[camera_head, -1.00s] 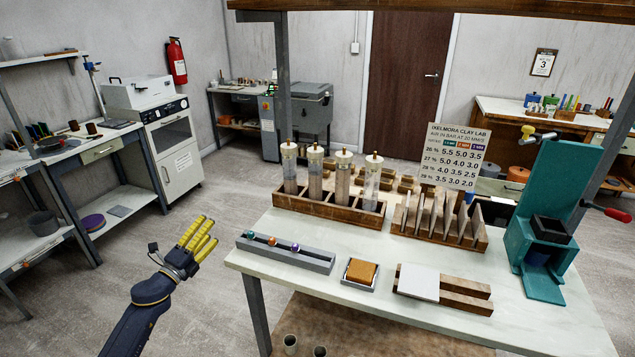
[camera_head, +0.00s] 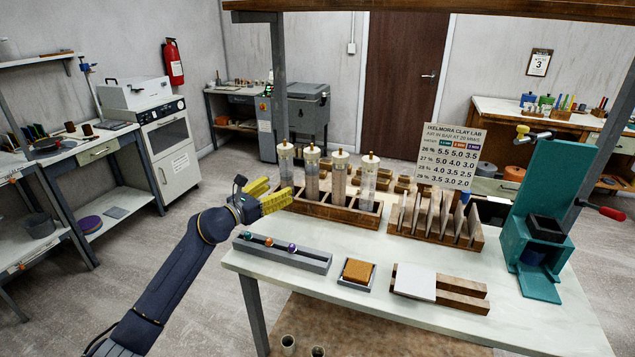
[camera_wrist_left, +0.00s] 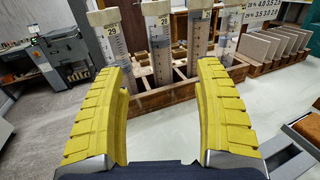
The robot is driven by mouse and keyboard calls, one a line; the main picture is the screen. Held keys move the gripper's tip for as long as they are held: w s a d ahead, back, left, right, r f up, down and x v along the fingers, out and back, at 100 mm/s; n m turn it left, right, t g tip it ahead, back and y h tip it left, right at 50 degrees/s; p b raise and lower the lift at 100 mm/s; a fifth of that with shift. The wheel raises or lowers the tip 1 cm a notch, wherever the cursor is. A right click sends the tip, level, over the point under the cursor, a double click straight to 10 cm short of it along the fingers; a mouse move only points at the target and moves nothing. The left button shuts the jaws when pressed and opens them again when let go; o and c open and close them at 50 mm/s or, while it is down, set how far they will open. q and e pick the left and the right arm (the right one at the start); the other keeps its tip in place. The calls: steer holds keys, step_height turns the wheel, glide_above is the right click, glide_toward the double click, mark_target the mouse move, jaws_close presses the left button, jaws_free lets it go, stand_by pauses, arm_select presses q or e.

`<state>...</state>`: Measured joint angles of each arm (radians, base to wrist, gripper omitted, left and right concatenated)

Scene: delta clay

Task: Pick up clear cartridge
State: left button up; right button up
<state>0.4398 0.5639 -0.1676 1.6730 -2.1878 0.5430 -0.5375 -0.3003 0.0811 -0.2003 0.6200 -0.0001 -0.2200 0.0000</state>
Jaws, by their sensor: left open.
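Several tall cylindrical cartridges with pale caps stand upright in a wooden rack (camera_head: 330,212) on the white table. The rightmost, a clear cartridge (camera_head: 369,180), looks more see-through than the others, which hold brownish or grey contents. In the left wrist view the cartridges carry numbered tags, and the leftmost cartridge (camera_wrist_left: 112,42) is nearest. My left gripper (camera_head: 279,194), with yellow ribbed fingers, is at the rack's left end. The left wrist view shows it open (camera_wrist_left: 164,70) and empty, with cartridges beyond the gap between its fingers. My right gripper is not in view.
A grey rail (camera_head: 283,255) with coloured balls lies in front of the rack. A slotted wooden stand (camera_head: 437,228) and a teal press (camera_head: 537,225) are to the right. An orange block (camera_head: 357,270) sits in a small tray. Bare tabletop (camera_head: 390,252) lies between them.

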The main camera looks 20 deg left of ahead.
mark_target(307, 171)
arm_select(q)
steer(key=x, duration=1.7)
steer(key=shift+w+a+r, duration=0.1)
steer(key=shift+w+a, duration=0.05)
jaws_close()
stand_by(0.4)
